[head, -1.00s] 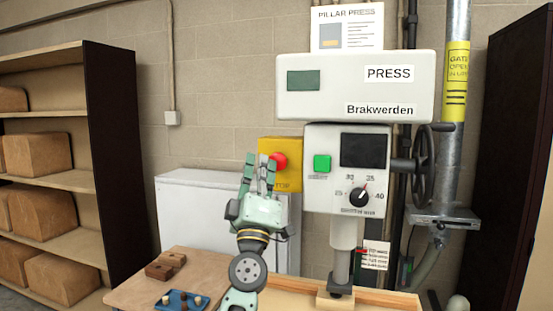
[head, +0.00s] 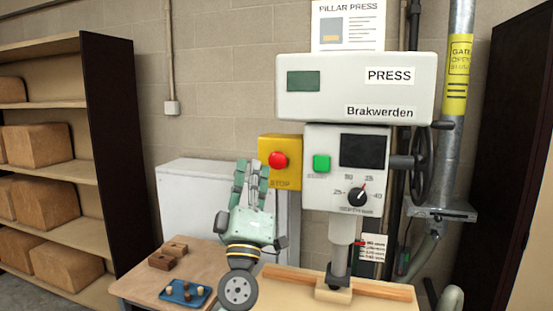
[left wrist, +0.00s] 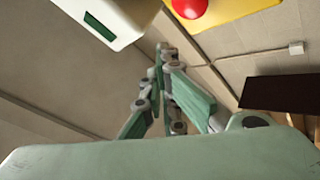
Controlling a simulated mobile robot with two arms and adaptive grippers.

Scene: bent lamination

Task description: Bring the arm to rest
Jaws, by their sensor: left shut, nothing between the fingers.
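My left gripper (head: 251,172) points upward in front of the press, below and left of the red stop button (head: 278,160). It is shut and empty, and its fingers meet in the left wrist view (left wrist: 165,50). In the head view the gripper stands clear of the red button, which sits on a yellow box (head: 290,179). The red button also shows at the top of the left wrist view (left wrist: 189,7). My right gripper is not in view.
The press (head: 353,88) has a green button (head: 321,163), a dial (head: 357,196) and a handwheel (head: 421,167). Its ram stands over a wooden block (head: 333,294). Brown blocks (head: 162,260) and a blue tray (head: 200,296) lie on the table (head: 135,288). Shelves (head: 60,168) stand left.

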